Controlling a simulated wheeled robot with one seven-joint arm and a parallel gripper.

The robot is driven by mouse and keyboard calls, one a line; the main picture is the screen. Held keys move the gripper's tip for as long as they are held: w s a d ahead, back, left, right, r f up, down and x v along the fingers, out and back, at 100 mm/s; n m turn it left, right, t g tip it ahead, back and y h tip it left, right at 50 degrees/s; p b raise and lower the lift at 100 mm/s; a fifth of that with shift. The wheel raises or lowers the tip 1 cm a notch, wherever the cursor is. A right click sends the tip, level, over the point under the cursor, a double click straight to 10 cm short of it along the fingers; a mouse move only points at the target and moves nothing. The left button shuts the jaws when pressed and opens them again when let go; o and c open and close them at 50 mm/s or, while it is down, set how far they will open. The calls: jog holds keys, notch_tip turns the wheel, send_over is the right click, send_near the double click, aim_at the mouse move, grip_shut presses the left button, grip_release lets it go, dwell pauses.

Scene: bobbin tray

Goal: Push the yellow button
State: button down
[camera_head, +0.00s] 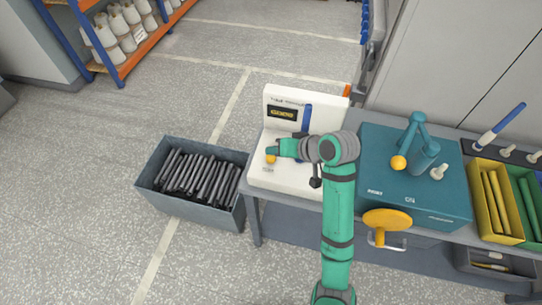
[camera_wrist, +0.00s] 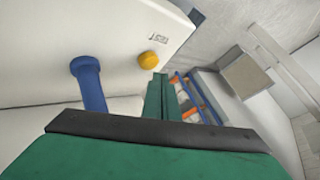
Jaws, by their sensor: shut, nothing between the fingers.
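The yellow button (camera_head: 270,159) is a small round knob on the front left part of the white machine (camera_head: 262,178). It also shows in the wrist view (camera_wrist: 149,60), near the edge of the white face and beside a small printed label. My gripper (camera_head: 273,150) is shut and empty, with its tip right by the button in the head view. In the wrist view the green fingers (camera_wrist: 159,80) end just below the button, with a small gap showing in the picture. I cannot tell its true distance or whether it is pressed.
A blue post (camera_wrist: 88,82) stands on the white machine. Right of it, a teal machine (camera_head: 376,188) bears another yellow ball (camera_head: 398,162) and a yellow handwheel (camera_head: 387,221). A grey bin (camera_head: 193,212) of dark rods stands on the floor at left. Yellow and green trays lie far right.

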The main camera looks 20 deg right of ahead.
aim_at(274, 159)
jog(key=shift+r, duration=2.5)
jog(key=shift+a, duration=0.1)
